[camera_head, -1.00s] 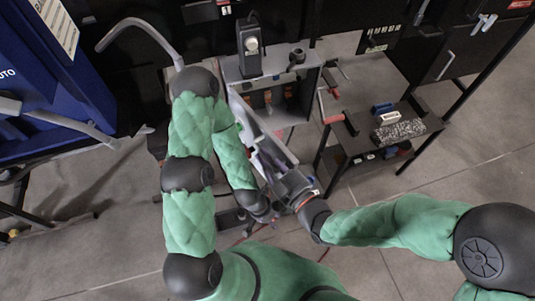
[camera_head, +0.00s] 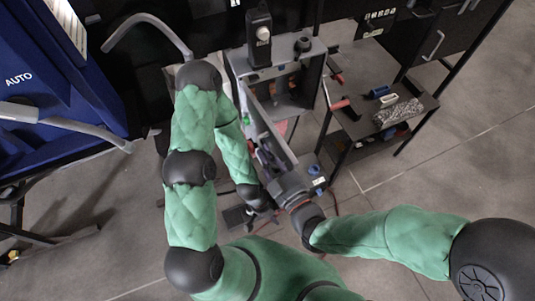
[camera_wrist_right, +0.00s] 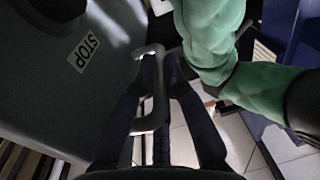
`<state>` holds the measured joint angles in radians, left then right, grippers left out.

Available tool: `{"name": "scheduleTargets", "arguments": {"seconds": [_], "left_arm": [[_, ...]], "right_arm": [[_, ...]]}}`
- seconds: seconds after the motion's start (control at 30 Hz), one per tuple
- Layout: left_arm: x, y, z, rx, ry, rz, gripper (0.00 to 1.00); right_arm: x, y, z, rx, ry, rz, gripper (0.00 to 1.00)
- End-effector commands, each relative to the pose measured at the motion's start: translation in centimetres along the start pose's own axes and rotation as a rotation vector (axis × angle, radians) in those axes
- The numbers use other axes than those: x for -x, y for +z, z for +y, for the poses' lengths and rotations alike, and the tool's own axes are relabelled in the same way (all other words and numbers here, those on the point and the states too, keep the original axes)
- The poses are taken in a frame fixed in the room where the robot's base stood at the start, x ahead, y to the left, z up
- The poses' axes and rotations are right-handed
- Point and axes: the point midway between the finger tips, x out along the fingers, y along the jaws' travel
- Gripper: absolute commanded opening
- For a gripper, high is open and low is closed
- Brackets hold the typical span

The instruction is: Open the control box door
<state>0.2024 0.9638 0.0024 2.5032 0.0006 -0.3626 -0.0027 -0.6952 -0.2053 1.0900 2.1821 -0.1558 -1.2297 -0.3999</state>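The grey control box (camera_head: 314,55) stands at the upper middle of the head view, with dark inner space and parts showing. Its door (camera_head: 277,137) stands swung out from the box's left side, towards my body. My right gripper (camera_head: 276,170) is at the door's free end. In the right wrist view, the grey panel with a STOP label (camera_wrist_right: 83,54) fills the left, and its bent metal handle (camera_wrist_right: 152,118) lies between the nearly closed fingers of my right gripper (camera_wrist_right: 161,68). My left gripper (camera_head: 236,216) hangs low beside the door; its fingers are not clear.
A small dark table (camera_head: 352,128) with tools and a speckled block (camera_head: 398,112) stands right of the box. A blue machine (camera_head: 50,75) with a grey bar stands at the left. Bare floor (camera_head: 440,150) lies at the right.

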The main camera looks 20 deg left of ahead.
Motion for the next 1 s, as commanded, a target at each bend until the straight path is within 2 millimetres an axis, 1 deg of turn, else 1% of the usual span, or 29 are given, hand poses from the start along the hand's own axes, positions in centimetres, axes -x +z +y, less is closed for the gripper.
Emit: {"name": "scheduleTargets", "arguments": {"seconds": [0.03,0.1,0.43,0.53,0.67,0.9,1.0], "left_arm": [[0.0,0.0,0.0,0.000,0.000,0.000,0.40],[0.0,0.0,0.0,0.000,0.000,0.000,0.40],[0.0,0.0,0.0,0.000,0.000,0.000,0.40],[0.0,0.0,0.0,0.000,0.000,0.000,0.40],[0.0,0.0,0.0,0.000,0.000,0.000,0.40],[0.0,0.0,0.0,0.000,0.000,0.000,0.40],[0.0,0.0,0.0,0.000,0.000,0.000,0.40]], "right_arm": [[0.0,0.2,0.0,-0.001,0.001,-0.005,0.17],[0.0,0.2,0.0,-0.001,0.001,-0.005,0.35],[0.1,0.0,0.1,-0.001,0.002,-0.001,0.35],[0.6,0.0,0.1,-0.001,0.002,-0.001,0.35],[2.1,0.1,0.1,-0.001,0.003,-0.002,0.35],[5.7,0.0,0.1,-0.001,0.004,-0.001,0.35],[6.7,0.1,0.1,-0.001,0.004,-0.002,0.35]]}}
